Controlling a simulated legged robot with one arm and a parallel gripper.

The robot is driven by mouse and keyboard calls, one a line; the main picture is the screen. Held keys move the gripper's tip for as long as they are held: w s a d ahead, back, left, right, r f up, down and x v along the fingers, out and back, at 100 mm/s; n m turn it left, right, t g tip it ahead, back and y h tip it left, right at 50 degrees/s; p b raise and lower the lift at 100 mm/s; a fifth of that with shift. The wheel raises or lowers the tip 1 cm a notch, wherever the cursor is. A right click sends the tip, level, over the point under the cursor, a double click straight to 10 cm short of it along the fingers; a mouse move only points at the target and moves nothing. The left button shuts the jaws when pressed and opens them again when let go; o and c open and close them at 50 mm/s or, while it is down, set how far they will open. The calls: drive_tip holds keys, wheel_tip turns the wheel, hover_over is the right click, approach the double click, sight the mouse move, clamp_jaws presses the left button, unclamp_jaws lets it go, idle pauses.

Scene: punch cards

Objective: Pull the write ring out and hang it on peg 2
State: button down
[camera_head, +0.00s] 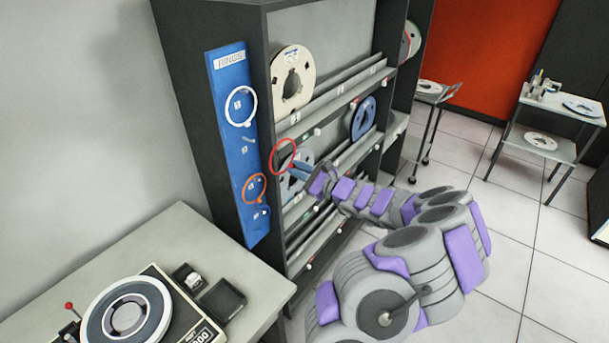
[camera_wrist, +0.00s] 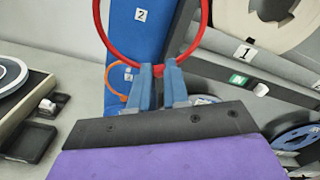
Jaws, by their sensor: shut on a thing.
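My gripper (camera_head: 295,168) is shut on the lower edge of a red ring (camera_head: 272,158), which it holds upright in front of the shelf, just right of the blue RINGS board (camera_head: 226,75). In the wrist view, the blue fingers of my gripper (camera_wrist: 160,73) pinch the red ring (camera_wrist: 98,18), whose top is out of view. The label 2 (camera_wrist: 141,14) shows through the ring there. Peg 2 (camera_head: 247,146) shows bare in the head view, between a white ring (camera_head: 254,104) above and an orange ring (camera_head: 245,190) below. The gap between red ring and peg is hard to judge.
The shelf (camera_head: 340,105) holds a cream reel (camera_head: 284,82) and blue reels (camera_head: 363,118) close to my gripper. A table (camera_head: 180,225) with a tape deck (camera_head: 170,318) stands at the lower left. Carts stand at the right. Open floor (camera_head: 480,270) lies right of my arm.

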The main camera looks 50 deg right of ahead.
sight(282, 172)
drive_tip(key=w+a, duration=0.1)
drive_tip(key=w+a+r, duration=0.1)
drive_tip(key=w+a, duration=0.1)
drive_tip(key=shift+w+a+b, duration=0.1)
drive_tip(key=shift+a+b, duration=0.2)
drive_tip(key=shift+b, duration=0.1)
drive_tip(key=w, duration=0.6)
drive_tip(key=w+b, duration=0.1)
drive_tip(key=w, duration=0.1)
drive_tip(key=shift+w+a+f, duration=0.2)
drive_tip(key=shift+w+a, duration=0.05)
drive_tip(key=shift+w, duration=0.15)
drive_tip(key=shift+w+f, duration=0.2)
drive_tip(key=shift+s+d+f+b, duration=0.35)
drive_tip(key=shift+d+f+b, duration=0.15)
drive_tip(key=shift+f, duration=0.1)
drive_tip(key=shift+d+f, duration=0.5)
drive_tip(key=shift+f, duration=0.1)
drive_tip(key=shift+a+r, duration=0.15)
drive_tip(key=shift+a, duration=0.35)
drive_tip(key=c, duration=1.5)
unclamp_jaws()
drive_tip(key=shift+c, duration=0.2)
drive_tip(key=o, duration=0.5)
drive_tip(key=shift+d, duration=0.2)
